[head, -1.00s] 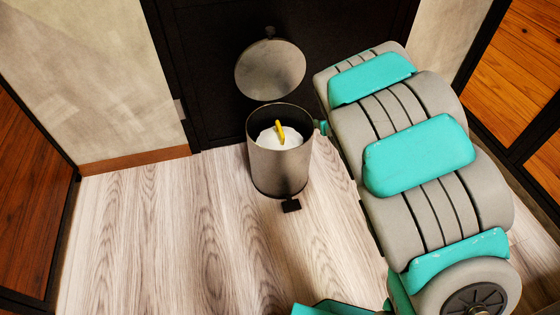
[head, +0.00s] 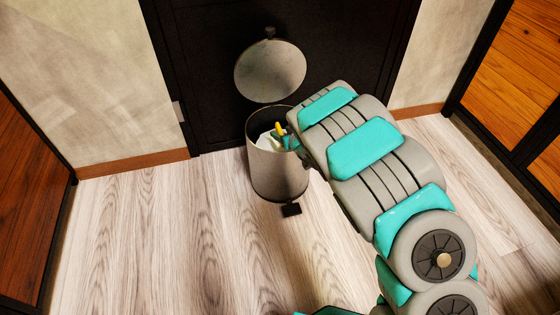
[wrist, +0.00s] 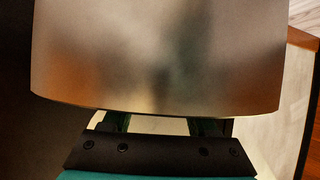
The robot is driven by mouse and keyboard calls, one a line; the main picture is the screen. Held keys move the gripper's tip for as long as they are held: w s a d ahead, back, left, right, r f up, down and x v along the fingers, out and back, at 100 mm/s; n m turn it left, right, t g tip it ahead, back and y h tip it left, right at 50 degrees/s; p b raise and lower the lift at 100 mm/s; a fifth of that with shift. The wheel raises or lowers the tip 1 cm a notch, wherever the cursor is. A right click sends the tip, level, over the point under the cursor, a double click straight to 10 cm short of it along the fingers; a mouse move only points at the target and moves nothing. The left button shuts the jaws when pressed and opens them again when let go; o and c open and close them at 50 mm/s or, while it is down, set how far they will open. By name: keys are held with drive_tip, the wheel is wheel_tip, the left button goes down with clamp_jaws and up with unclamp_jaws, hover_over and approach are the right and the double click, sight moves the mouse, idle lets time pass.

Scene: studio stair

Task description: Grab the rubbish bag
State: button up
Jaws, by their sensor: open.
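The white rubbish bag (head: 264,145) sits inside the grey metal bin (head: 277,175), with its yellow tie (head: 279,128) standing up at the top. My gripper (head: 284,141) is open at the bin's mouth, beside the yellow tie and over the bag. My arm and the rim hide part of the bag, and I cannot tell whether the fingers touch it. In the wrist view, a metal surface, apparently the bin's wall (wrist: 155,55), fills most of the picture and hides the fingertips.
The bin's round lid (head: 270,72) stands raised behind the opening, against a dark door (head: 205,90). A black pedal (head: 292,209) is at the bin's foot. The wooden floor (head: 170,240) to the left is clear.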

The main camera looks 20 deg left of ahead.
drive_tip(key=shift+x, duration=1.35)
drive_tip(key=shift+f, duration=0.1)
clamp_jaws()
